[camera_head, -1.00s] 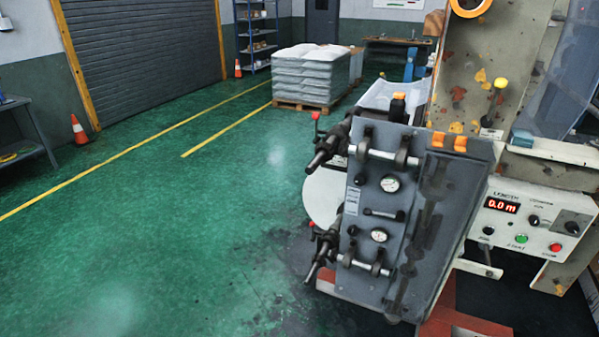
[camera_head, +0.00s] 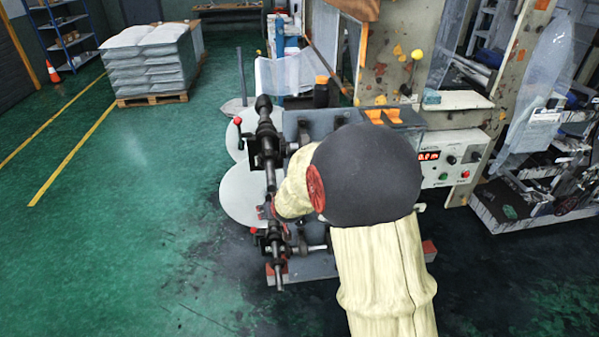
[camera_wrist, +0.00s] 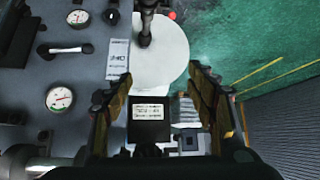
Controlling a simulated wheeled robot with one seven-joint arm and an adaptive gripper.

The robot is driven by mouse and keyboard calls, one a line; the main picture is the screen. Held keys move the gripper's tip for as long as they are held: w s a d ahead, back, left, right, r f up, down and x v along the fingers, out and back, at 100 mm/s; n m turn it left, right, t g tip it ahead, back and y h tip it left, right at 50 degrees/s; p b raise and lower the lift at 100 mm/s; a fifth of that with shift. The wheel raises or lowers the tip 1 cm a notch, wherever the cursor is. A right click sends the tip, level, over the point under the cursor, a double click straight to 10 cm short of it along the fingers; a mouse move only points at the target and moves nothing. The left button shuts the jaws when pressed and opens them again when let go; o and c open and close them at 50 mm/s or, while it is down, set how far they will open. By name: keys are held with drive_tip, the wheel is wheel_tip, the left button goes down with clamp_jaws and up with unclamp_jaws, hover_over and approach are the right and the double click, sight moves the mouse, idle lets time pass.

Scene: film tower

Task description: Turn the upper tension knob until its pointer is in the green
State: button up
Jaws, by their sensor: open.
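The machine's grey panel (camera_wrist: 20,75) shows at the left of the wrist view. It carries a nearer round gauge (camera_wrist: 60,98) and a farther gauge (camera_wrist: 77,17); their pointers are too small to read. A small dark knob (camera_wrist: 111,17) sits beside the farther gauge. I cannot make out the upper tension knob or its pointer for sure. My gripper (camera_wrist: 165,105) is open, its fingers apart. A dark boxy part with a white label (camera_wrist: 148,110) appears between them, with no visible contact. In the head view my arm hides the gripper and most of the panel.
Dark shafts (camera_head: 265,115) stick out at the machine's left, near white discs (camera_head: 240,195). A control box (camera_head: 450,158) stands right of my arm. Green floor (camera_head: 130,240) is clear at the left. Stacked sacks (camera_head: 150,60) lie on a pallet behind.

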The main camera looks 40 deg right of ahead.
drive_tip(key=w+d+f+t+h, duration=0.1)
drive_tip(key=w+d+t+h, duration=0.1)
drive_tip(key=d, duration=0.5)
drive_tip(key=w+d+f+m+t+h+p, duration=0.1)
drive_tip(key=w+d+t+h, duration=0.1)
drive_tip(key=w+d, duration=0.3)
drive_tip(key=w+d+f+m+t+h+p, duration=0.1)
drive_tip(key=w+d+f+t+h, duration=0.1)
drive_tip(key=d, duration=0.7)
drive_tip(key=shift+w+t, duration=0.5)
drive_tip(key=shift+w, duration=0.35)
drive_tip(key=shift+r, duration=0.1)
drive_tip(key=c, duration=0.3)
drive_tip(key=c, duration=0.8)
drive_tip(key=shift+c, duration=0.3)
